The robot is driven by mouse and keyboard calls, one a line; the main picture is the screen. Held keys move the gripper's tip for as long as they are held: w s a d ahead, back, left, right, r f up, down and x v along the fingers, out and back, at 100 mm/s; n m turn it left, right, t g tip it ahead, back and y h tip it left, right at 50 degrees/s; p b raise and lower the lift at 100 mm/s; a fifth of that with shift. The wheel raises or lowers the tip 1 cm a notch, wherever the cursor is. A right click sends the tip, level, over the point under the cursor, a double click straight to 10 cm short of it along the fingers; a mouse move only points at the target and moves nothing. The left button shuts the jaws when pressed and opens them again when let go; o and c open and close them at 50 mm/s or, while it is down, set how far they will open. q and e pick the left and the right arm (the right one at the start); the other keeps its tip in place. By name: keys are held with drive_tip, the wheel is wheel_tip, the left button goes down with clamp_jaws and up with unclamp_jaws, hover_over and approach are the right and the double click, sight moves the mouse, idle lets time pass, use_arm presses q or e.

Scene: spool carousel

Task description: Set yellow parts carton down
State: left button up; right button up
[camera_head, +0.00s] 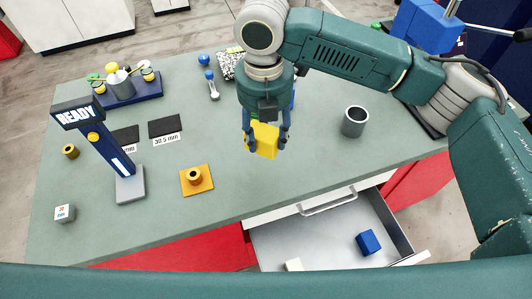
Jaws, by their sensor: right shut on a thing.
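The yellow parts carton (265,141) is a small yellow box in the head view, near the middle of the workbench. My right gripper (267,143) points down and is shut on it, with dark fingers on both sides. The carton looks slightly tilted. I cannot tell for sure whether its underside touches the grey bench top (230,195). My left gripper does not show.
A grey cup (354,121) stands right of the carton. An orange plate with a ring (196,180) lies left. A READY sign post (108,150) stands further left. An open drawer (325,232) below the front edge holds a blue block (368,242). Bench around the carton is clear.

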sight(266, 146)
wheel_tip(266, 146, down, 5)
drive_tip(key=shift+w+r+p, duration=0.1)
drive_tip(key=shift+w+p, duration=0.05)
drive_tip(key=shift+p, duration=0.15)
drive_tip(key=shift+f+p, duration=0.4)
drive_tip(key=shift+f, duration=1.95)
drive_tip(key=o, duration=1.6)
drive_tip(key=shift+f, duration=0.1)
drive_tip(key=r+b, duration=0.1)
drive_tip(key=r, duration=0.5)
drive_tip(key=r+b, duration=0.2)
drive_tip(key=r, duration=0.4)
drive_tip(key=shift+s+a+r, duration=0.15)
drive_tip(key=shift+s, duration=0.05)
